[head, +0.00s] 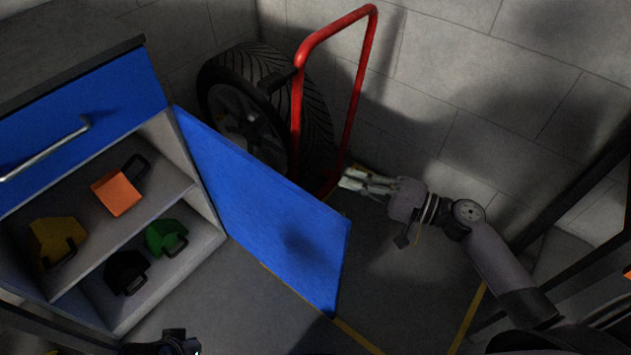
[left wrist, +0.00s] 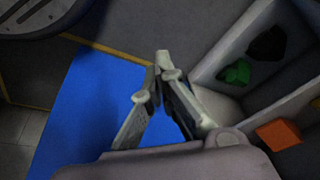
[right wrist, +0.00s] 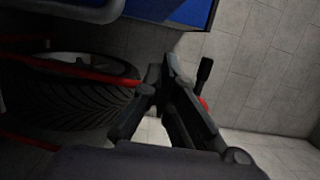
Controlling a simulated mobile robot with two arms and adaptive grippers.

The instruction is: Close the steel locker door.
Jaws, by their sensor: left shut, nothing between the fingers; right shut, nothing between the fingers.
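The blue locker door (head: 265,210) stands wide open, swung out from the right side of the cabinet. It also shows in the left wrist view (left wrist: 80,115). The cabinet's open shelves (head: 205,215) are in plain sight. My right gripper (head: 345,180) is shut and empty, to the right of the door's far upper edge and apart from it. Its shut fingertips also show in the right wrist view (right wrist: 168,68).
Orange (head: 117,193), yellow (head: 58,238), green (head: 165,237) and black (head: 127,270) handled items sit on the shelves. A blue drawer (head: 85,125) is above. A tyred wheel (head: 315,120) and red hand truck (head: 297,110) stand behind the door. Floor (head: 390,290) right of it looks clear.

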